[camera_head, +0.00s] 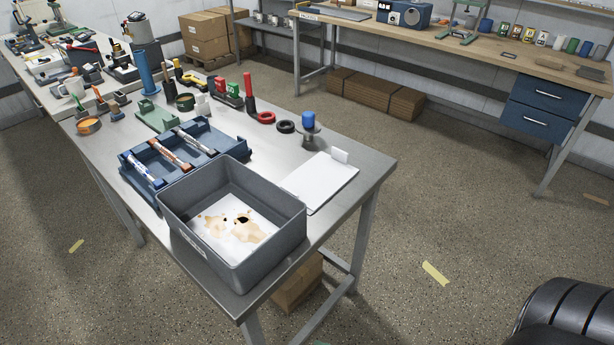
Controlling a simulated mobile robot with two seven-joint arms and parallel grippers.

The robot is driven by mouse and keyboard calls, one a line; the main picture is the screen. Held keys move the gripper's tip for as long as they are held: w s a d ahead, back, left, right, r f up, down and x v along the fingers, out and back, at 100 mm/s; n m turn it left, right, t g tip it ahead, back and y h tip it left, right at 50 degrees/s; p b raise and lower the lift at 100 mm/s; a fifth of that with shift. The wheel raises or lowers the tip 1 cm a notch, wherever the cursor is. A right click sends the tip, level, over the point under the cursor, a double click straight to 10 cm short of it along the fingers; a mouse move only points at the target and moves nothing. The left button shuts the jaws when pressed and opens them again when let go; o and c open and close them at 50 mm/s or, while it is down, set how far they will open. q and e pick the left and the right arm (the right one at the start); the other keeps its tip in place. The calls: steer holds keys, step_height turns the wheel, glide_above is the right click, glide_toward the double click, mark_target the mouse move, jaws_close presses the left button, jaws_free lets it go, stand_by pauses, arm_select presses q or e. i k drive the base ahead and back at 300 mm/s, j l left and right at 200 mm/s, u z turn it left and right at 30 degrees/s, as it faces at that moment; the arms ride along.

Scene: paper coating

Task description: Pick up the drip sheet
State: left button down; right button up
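A white sheet with brown and black stains (237,228), which looks like the drip sheet, lies flat on the floor of a grey open-topped bin (208,254). The bin's walls stand around it on all sides. The bin sits at the near corner of a grey metal table (350,147). A clean white sheet or board (321,182) with a raised white tab at its far end lies on the table to the right of the bin. Neither of my grippers is in view.
A blue rack (190,157) with several marker-like tubes stands just behind the bin. Beyond it are tools and a blue-topped item (309,122). A cardboard box (297,284) is under the table. The floor to the right is open.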

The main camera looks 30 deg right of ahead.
mark_target(316, 182)
steer(key=l+u, duration=0.85)
steer(key=l, duration=0.35)
steer(key=k+l+u, duration=0.1)
steer(key=l, duration=0.35)
steer(key=k+l+u, duration=0.1)
steer(key=l, duration=0.35)
steer(key=k+l+u, duration=0.1)
steer(key=l, duration=0.35)
steer(key=k, duration=0.05)
